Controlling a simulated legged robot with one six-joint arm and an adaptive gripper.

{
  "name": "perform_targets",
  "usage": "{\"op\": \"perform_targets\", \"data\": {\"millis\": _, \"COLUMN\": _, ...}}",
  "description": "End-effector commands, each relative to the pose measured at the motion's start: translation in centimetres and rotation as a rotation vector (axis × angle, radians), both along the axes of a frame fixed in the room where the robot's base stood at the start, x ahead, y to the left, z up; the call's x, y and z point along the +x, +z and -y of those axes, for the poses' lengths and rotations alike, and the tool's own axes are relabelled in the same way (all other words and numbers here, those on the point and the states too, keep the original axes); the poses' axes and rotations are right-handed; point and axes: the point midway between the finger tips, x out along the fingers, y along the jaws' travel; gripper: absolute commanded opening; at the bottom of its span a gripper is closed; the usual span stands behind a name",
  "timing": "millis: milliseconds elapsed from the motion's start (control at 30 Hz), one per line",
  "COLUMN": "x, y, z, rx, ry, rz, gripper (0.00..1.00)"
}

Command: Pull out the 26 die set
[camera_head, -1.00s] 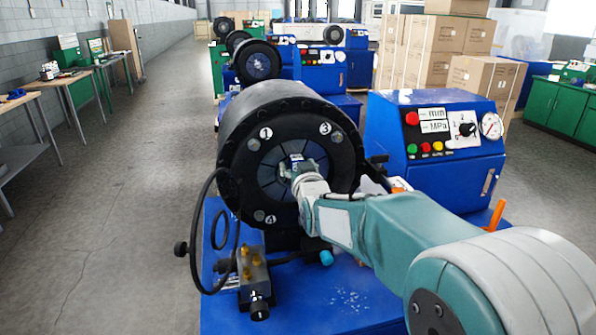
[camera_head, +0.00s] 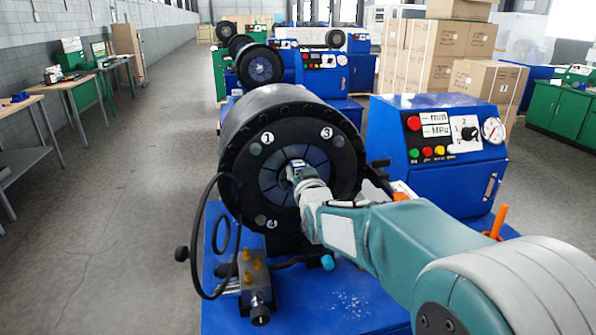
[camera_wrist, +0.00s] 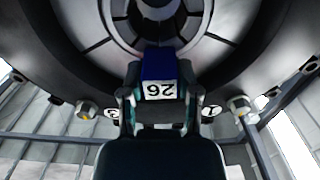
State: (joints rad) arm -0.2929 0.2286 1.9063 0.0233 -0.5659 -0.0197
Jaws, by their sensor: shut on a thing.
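The 26 die set (camera_wrist: 158,66) shows in the wrist view as a blue block with a white label reading 26 upside down. My gripper (camera_wrist: 161,100) is shut on it, with one finger on each side of the label. The block's far end lies against the die ring inside the crimper's bore; how deep it sits there is hidden. In the head view my gripper (camera_head: 296,172) is at the centre of the black crimper head (camera_head: 345,185), and the die set is mostly hidden by it.
A hose and valve block (camera_head: 255,278) stand in front of the crimper head at lower left. A blue control cabinet (camera_head: 440,175) is to the right. More crimpers (camera_head: 259,65) stand behind in a row. The aisle floor (camera_head: 130,200) on the left is clear.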

Motion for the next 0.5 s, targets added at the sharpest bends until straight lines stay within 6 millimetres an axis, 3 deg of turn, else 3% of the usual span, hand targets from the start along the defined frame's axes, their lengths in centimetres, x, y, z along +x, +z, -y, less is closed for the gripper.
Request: {"op": "perform_targets", "data": {"millis": 500, "x": -1.7, "y": 0.5, "z": 0.6, "rx": 0.003, "ry": 0.0, "rz": 0.012, "gripper": 0.0}}
